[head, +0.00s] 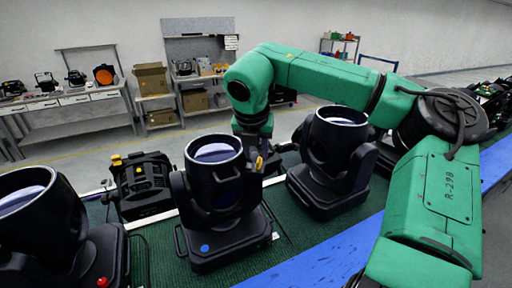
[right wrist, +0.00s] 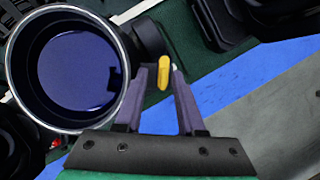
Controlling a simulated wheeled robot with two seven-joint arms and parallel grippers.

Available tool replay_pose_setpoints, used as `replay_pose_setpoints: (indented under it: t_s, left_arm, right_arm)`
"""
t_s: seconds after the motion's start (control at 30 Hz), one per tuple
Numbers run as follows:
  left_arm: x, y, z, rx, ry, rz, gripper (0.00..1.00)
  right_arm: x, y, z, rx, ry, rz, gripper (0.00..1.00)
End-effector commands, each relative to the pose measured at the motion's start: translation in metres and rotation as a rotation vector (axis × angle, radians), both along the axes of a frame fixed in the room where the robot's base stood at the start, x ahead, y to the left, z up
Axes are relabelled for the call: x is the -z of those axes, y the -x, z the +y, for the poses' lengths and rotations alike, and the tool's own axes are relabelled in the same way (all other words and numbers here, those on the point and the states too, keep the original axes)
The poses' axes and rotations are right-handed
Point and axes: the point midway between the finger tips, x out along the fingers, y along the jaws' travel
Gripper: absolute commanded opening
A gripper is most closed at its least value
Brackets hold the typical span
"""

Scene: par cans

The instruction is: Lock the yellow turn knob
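The yellow turn knob (right wrist: 163,68) shows in the right wrist view between the tips of my right gripper's two fingers (right wrist: 164,78). It is long and narrow and lies roughly along the fingers. Gaps seem to show beside it, and I cannot tell whether either finger touches it. In the head view the knob (head: 259,163) is a small yellow spot on the right side of the middle moving-head lamp (head: 214,178). My right gripper (head: 255,150) points down there, partly hidden by the lamp and dark against it. My left gripper is not in view.
Another black lamp (head: 334,158) stands close on the right, and one (head: 38,220) at the left. A black fixture (head: 142,184) with yellow parts is behind. All stand on a green mat (head: 180,262) with a blue strip (head: 315,262) along its front. Workbenches (head: 70,105) are far back.

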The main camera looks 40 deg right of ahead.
Motion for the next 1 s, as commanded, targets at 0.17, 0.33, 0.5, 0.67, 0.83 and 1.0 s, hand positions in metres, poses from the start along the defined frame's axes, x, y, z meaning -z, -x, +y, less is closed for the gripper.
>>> replay_pose_setpoints:
  t_s: [0.17, 0.33, 0.5, 0.67, 0.83, 1.0]
  left_arm:
    - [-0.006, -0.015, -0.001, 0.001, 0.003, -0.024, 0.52]
    - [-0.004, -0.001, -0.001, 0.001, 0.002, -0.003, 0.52]
    - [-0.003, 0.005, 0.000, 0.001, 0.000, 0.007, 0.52]
    - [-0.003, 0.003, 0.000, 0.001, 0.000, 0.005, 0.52]
    - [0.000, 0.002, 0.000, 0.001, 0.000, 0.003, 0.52]
    - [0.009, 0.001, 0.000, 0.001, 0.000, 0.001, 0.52]
  right_arm:
    - [0.010, -0.002, -0.003, 0.001, -0.001, -0.001, 0.41]
    - [0.010, -0.002, -0.003, 0.001, 0.000, -0.002, 0.41]
    - [0.010, -0.002, -0.003, 0.001, 0.001, -0.001, 0.00]
    - [0.010, -0.002, -0.003, 0.000, 0.000, -0.001, 0.00]
    - [0.011, -0.002, -0.004, -0.017, 0.001, -0.002, 0.00]
    - [0.012, -0.002, -0.004, -0.076, 0.000, -0.004, 0.00]
